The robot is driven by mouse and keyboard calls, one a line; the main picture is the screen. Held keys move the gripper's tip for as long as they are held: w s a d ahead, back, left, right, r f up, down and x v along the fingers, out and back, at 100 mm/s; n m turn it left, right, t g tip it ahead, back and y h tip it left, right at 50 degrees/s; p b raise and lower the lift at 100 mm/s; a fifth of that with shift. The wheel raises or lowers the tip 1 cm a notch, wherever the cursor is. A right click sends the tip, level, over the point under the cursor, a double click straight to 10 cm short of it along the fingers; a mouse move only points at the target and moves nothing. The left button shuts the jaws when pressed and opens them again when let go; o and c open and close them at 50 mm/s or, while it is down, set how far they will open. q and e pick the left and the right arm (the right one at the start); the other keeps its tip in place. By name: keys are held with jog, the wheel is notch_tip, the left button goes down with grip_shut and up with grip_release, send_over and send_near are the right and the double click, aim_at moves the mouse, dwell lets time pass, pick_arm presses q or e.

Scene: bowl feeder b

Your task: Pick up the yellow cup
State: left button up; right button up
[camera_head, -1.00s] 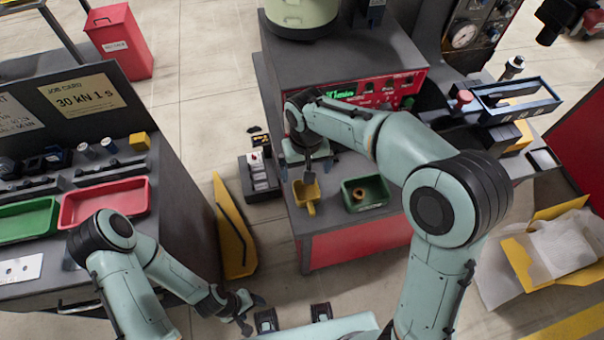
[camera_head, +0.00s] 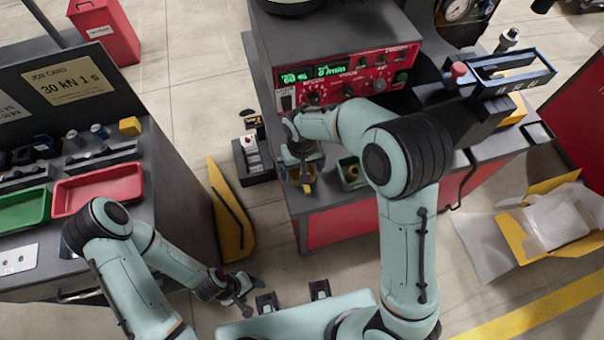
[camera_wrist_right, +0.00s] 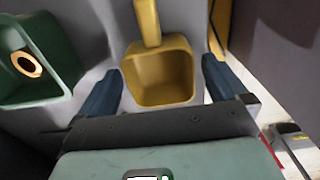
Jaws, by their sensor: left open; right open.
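The yellow cup (camera_head: 308,188), a square scoop with a handle, stands near the front left corner of the feeder bench and is partly hidden by my right arm. My right gripper (camera_head: 303,179) is over it. In the right wrist view the cup (camera_wrist_right: 160,80) lies between the two blue fingers of my right gripper (camera_wrist_right: 161,72), which are open with a gap on each side. The cup's handle points away from the palm. My left gripper (camera_head: 243,295) is open and empty, low in the head view, over the floor.
A green tray (camera_head: 347,170) with a brass ring (camera_wrist_right: 27,64) stands beside the cup. The red control panel (camera_head: 345,84) rises behind. A yellow wedge-shaped stand (camera_head: 229,212) is on the floor to the left. An open carton (camera_head: 545,222) lies right.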

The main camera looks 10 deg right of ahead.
jog(key=shift+f, duration=0.6)
jog(key=c, duration=1.1)
jog(key=shift+r, duration=0.1)
